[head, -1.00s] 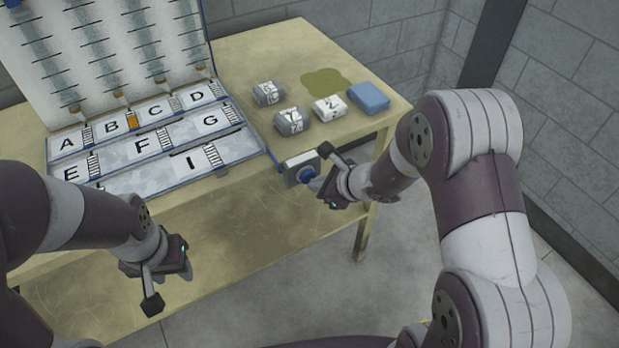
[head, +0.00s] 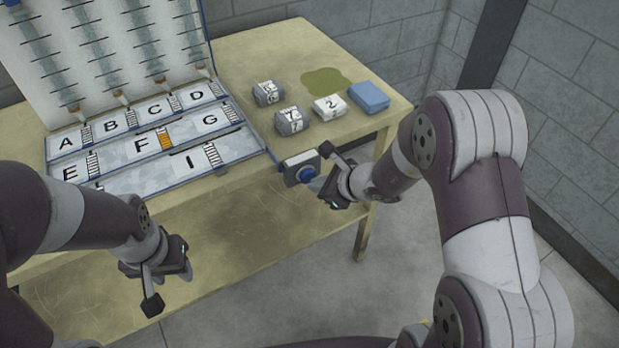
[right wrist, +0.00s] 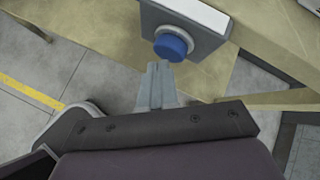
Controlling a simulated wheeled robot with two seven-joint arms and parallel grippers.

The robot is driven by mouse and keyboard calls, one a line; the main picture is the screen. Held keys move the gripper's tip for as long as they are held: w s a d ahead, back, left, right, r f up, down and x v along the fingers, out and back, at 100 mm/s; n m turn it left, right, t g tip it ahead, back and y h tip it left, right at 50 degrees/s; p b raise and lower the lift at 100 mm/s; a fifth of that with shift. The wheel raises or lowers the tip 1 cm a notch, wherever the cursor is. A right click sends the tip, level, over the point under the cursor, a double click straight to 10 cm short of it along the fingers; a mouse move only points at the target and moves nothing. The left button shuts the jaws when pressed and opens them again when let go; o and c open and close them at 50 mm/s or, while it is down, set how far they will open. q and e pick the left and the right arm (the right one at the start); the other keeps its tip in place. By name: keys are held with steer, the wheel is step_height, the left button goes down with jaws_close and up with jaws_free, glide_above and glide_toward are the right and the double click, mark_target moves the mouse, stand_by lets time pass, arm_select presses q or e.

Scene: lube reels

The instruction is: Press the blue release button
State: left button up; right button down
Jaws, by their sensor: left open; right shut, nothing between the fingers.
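The blue release button (head: 307,174) is a round knob on a grey box (head: 292,171) at the table's front edge. It also shows in the right wrist view (right wrist: 171,47). My right gripper (head: 317,185) is shut and empty, its fingertips just in front of the button. In the right wrist view the closed fingertips (right wrist: 158,68) lie right below the button; I cannot tell whether they touch it. My left gripper (head: 177,273) is open and empty, low in front of the table at the left, far from the button.

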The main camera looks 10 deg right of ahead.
steer(key=shift+s+d, duration=0.1)
steer(key=shift+s, duration=0.4)
steer(key=shift+s+d+b, duration=0.2)
steer(key=shift+s+d, duration=0.1)
steer(key=shift+s, duration=0.5)
steer(key=shift+s+d+b, duration=0.2)
steer(key=shift+s+d, duration=0.1)
steer(key=shift+s, duration=0.45)
steer(key=shift+s+d+b, duration=0.2)
steer(key=shift+s+d, duration=0.1)
steer(key=shift+s, duration=0.5)
stand_by(4.4)
